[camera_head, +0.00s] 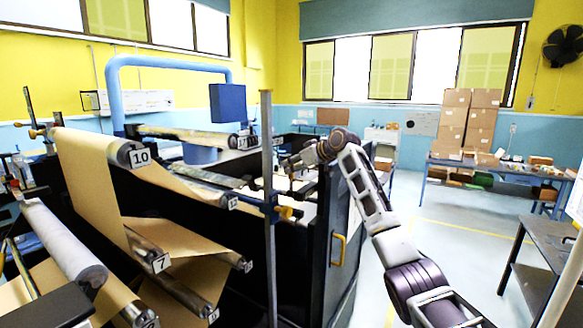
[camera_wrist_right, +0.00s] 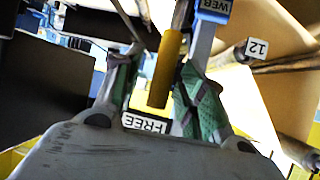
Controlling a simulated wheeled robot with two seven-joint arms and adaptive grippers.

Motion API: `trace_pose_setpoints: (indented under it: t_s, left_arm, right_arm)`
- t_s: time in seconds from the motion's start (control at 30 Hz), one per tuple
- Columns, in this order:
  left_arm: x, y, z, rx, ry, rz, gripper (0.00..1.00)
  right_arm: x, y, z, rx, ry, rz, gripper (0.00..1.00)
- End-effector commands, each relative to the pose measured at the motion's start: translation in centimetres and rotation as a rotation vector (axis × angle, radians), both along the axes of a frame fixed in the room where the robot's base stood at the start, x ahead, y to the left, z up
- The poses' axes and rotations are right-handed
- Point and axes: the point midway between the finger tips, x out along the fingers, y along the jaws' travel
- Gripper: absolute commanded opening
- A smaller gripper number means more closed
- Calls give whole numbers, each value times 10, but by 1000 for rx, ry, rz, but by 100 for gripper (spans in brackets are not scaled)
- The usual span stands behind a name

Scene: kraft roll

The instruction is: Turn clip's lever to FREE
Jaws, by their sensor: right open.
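The clip's yellow lever (camera_wrist_right: 165,68) shows in the right wrist view, between the two fingers of my right gripper (camera_wrist_right: 160,92). The fingers are open, with green pads, and a gap shows on the lever's left side. A white FREE label (camera_wrist_right: 146,123) sits just below the lever's lower end. A blue part marked WEB (camera_wrist_right: 213,8) is at the top. In the head view my right gripper (camera_head: 287,164) reaches in from the right over the machine, behind an upright post. My left gripper is out of view.
An upright post (camera_head: 267,120) carries a blue fitting with a yellow knob (camera_head: 291,212). Numbered rollers with brown paper (camera_head: 85,170) fill the left. A black panel with a yellow handle (camera_head: 339,250) stands below my right arm.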

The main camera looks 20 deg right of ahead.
Motion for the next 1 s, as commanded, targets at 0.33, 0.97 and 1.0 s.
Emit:
trace_pose_setpoints:
  t_s: [0.33, 0.97, 1.0]
  left_arm:
    - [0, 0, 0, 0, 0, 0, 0]
    - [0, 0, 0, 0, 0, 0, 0]
    - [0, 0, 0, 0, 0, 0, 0]
  right_arm:
    - [-31, -16, 19, -1, -1, 0, 41]
    - [-81, -42, 49, 2, 1, -1, 41]
    - [-82, -43, 49, 0, 1, 0, 41]
